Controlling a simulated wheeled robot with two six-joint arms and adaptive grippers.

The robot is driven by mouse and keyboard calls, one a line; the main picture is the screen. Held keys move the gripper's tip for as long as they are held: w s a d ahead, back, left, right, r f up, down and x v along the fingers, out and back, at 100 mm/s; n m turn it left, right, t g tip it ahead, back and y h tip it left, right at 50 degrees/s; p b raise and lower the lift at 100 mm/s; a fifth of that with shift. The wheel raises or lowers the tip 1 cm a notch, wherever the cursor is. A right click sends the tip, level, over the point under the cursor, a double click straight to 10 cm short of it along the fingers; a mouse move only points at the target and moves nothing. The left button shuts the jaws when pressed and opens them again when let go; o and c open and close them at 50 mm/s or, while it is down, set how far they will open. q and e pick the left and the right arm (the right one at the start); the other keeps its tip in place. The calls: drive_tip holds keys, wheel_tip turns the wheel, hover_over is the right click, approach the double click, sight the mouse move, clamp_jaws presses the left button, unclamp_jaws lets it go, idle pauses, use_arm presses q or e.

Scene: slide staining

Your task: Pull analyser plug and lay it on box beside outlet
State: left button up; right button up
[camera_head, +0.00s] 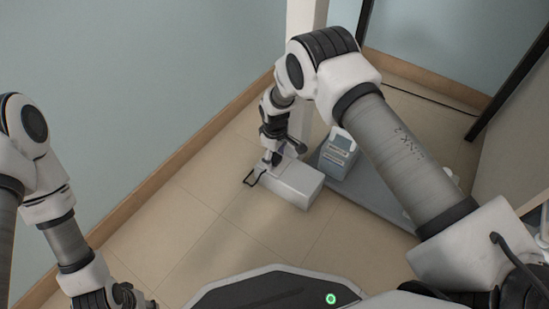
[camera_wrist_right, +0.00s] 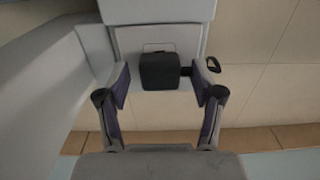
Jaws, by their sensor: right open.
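A black plug (camera_wrist_right: 170,72) shows in the right wrist view between the two fingers of my right gripper (camera_wrist_right: 162,84), against a pale surface. The fingers are open, with a gap on each side of the plug. A short dark stub and cord loop (camera_wrist_right: 213,65) stick out beside it. In the head view my right gripper (camera_head: 275,157) is at the far left end of a white box (camera_head: 292,184) on the floor and hides the plug. The dark cord loop (camera_head: 252,178) shows at that end. My left gripper (camera_head: 124,297) is partly in view at bottom left; its fingers are unclear.
A white post (camera_head: 304,20) stands behind my right arm. A small labelled pale container (camera_head: 338,150) stands on a grey base (camera_head: 377,195) right of the box. Walls with wooden skirting (camera_head: 150,187) run behind. The tiled floor (camera_head: 180,232) left of the box is clear.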

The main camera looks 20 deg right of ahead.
sight(275, 157)
idle(0.8)
clamp_jaws()
drive_tip(key=shift+r+p, duration=2.85)
drive_tip(key=shift+r, duration=0.15)
